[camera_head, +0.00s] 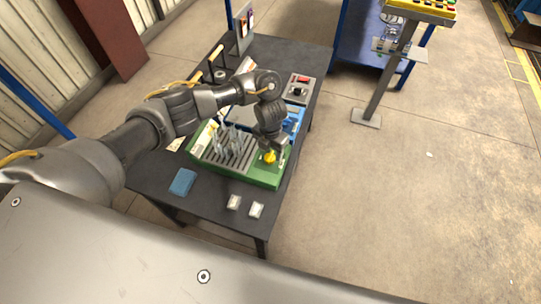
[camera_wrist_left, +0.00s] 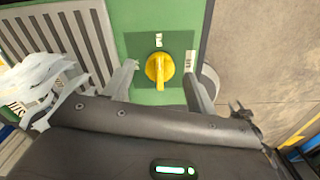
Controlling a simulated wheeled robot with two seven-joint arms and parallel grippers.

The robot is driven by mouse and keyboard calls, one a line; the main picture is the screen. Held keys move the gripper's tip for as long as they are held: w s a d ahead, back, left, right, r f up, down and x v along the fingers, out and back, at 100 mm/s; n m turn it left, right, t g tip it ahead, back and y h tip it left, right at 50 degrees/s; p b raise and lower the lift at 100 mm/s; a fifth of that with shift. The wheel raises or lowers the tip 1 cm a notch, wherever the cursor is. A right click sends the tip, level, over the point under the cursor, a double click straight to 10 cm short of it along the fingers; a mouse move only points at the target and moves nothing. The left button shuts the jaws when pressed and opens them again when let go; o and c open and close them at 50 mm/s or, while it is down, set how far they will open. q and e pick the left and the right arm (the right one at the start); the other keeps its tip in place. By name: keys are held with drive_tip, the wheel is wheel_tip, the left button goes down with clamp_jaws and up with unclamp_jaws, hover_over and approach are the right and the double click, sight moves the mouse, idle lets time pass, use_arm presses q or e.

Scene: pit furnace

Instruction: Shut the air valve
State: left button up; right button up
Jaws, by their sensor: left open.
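The air valve's yellow knob (camera_head: 270,157) sits on the right part of a green box (camera_head: 262,176) on the dark table. In the left wrist view the yellow knob (camera_wrist_left: 160,68) stands on a dark green plate, its handle pointing toward my gripper. My left gripper (camera_head: 274,150) is right over the knob in the head view. In the left wrist view its two fingers (camera_wrist_left: 160,80) are apart, one on each side of the knob, with gaps on both sides. It is open and holds nothing. My right gripper is not in view.
A slatted grate (camera_wrist_left: 65,45) with pale grey pieces (camera_wrist_left: 45,80) lies left of the knob. The floor to the right is clear up to a post (camera_head: 385,80).

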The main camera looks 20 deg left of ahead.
use_arm(q)
drive_tip(key=shift+f, duration=1.25)
drive_tip(key=shift+c, duration=0.5)
drive_tip(key=c, duration=0.9)
